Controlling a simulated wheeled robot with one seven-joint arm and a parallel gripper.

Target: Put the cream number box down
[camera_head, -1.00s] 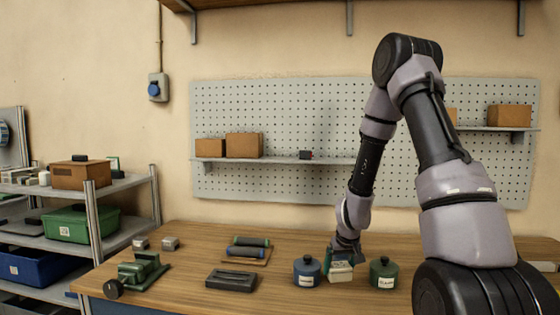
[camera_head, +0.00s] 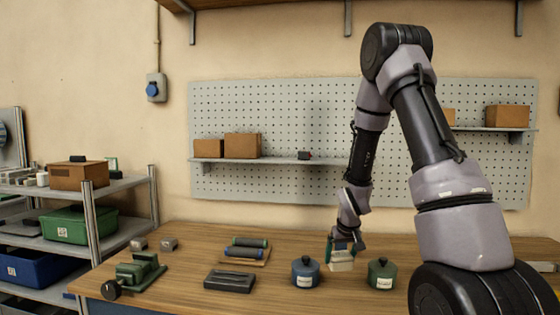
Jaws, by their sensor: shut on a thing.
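The cream number box (camera_head: 342,264) is a small cream block at the right of the wooden workbench (camera_head: 195,285). My gripper (camera_head: 342,247) comes down from above and is shut on it, with its fingers over the upper part of the box. The box is between a blue round container (camera_head: 306,274) on its left and a green round container (camera_head: 382,274) on its right, slightly behind them in the picture. I cannot tell whether its underside touches the bench.
A black tray-like block (camera_head: 229,281), a board with rollers (camera_head: 247,250) and a green vise-like tool (camera_head: 136,271) lie to the left. Small grey blocks (camera_head: 168,244) sit at the back left. Bare bench shows in front of the rollers.

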